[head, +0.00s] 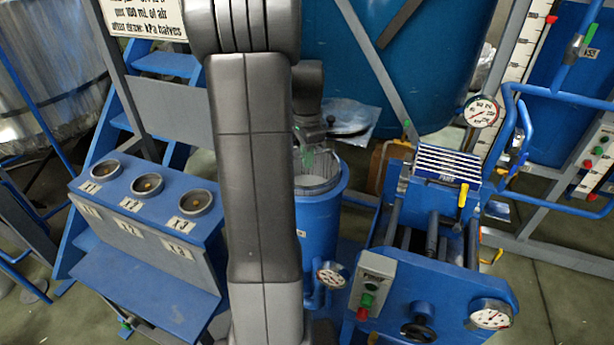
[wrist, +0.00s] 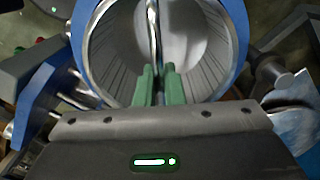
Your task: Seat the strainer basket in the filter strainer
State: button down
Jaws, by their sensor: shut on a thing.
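The filter strainer (head: 319,225) is an upright blue cylinder right of my arm in the head view. Its blue rim (wrist: 239,30) surrounds the basket in the wrist view. The strainer basket (wrist: 112,55) is a grey metal cup with ribbed walls, inside the strainer's mouth; its pale inside also shows in the head view (head: 314,182). My gripper (wrist: 158,72) has green fingers shut on the basket's thin metal handle (wrist: 153,28). In the head view the fingers (head: 308,157) are just above the mouth, partly behind my arm. How deep the basket sits is hidden.
A blue stand with three round sockets (head: 145,186) is at the left. A blue machine with gauges and a handwheel (head: 418,332) stands close on the right. A gauge (head: 332,275) juts from the strainer's lower side. A large blue tank (head: 410,60) stands behind.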

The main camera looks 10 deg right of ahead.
jog(key=shift+f, duration=3.35)
jog(key=c, duration=1.5)
grip_release()
jog(key=shift+c, duration=0.2)
notch_tip(320, 180, up, 12)
jog(key=shift+r, duration=0.15)
jog(key=shift+f, duration=4.15)
jog(key=shift+f, duration=0.1)
